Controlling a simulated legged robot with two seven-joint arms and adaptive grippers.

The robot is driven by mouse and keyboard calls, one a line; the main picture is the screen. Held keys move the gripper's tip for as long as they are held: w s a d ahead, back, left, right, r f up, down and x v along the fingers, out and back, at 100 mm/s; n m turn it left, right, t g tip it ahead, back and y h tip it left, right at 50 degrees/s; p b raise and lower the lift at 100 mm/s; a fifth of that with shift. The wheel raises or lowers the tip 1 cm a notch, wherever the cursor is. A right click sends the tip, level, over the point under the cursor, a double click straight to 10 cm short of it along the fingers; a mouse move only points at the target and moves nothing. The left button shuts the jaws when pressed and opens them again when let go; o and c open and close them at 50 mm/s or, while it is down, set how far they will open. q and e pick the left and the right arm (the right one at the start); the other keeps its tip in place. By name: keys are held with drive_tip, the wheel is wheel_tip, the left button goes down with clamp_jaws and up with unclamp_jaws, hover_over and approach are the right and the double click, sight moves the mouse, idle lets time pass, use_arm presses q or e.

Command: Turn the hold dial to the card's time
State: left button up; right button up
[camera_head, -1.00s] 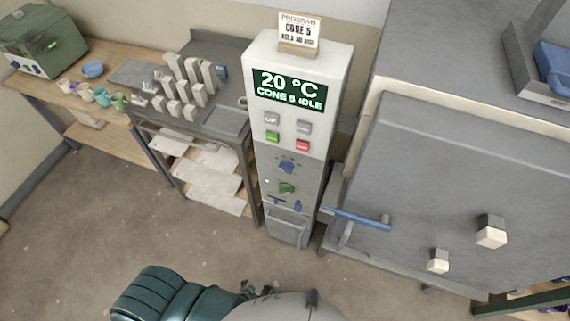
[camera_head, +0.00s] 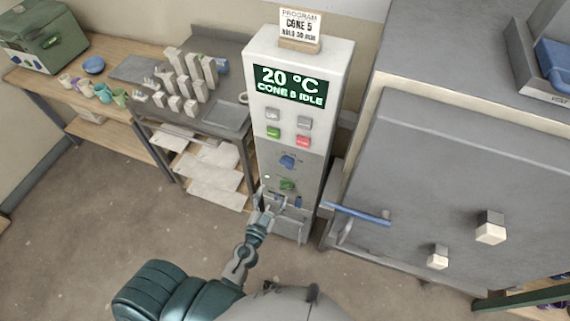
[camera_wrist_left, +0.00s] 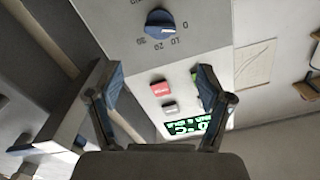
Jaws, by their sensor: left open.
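The program card (camera_head: 299,27) stands on top of the white kiln controller (camera_head: 262,52); it reads cone 5, and its small hold line looks like 30 min. The blue dial (camera_head: 287,161) sits below the buttons. In the left wrist view this blue dial (camera_wrist_left: 160,22) has a scale of 0, 10, 20 and 30, and its light mark seems to point near 0. A green dial (camera_head: 287,185) sits lower. My left gripper (camera_head: 270,202) is open and empty in front of the controller's lower panel; its spread fingers (camera_wrist_left: 157,78) also show in the wrist view. My right gripper is not visible.
The display (camera_head: 290,86) shows 20 °C and idle. Grey, green and red buttons (camera_head: 303,141) lie under it. The kiln's blue door handle (camera_head: 358,214) juts out close on the right. A cart with test pieces (camera_head: 190,82) stands on the left. Open floor lies in front.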

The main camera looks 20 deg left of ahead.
sight(286, 166)
use_arm(q)
drive_tip(key=w+p, duration=0.2)
drive_tip(key=w, duration=1)
drive_tip(key=shift+w+d, duration=0.1)
drive_tip(key=shift+d, duration=0.1)
drive_tip(key=c, duration=1.2)
drive_tip(key=shift+o, duration=0.2)
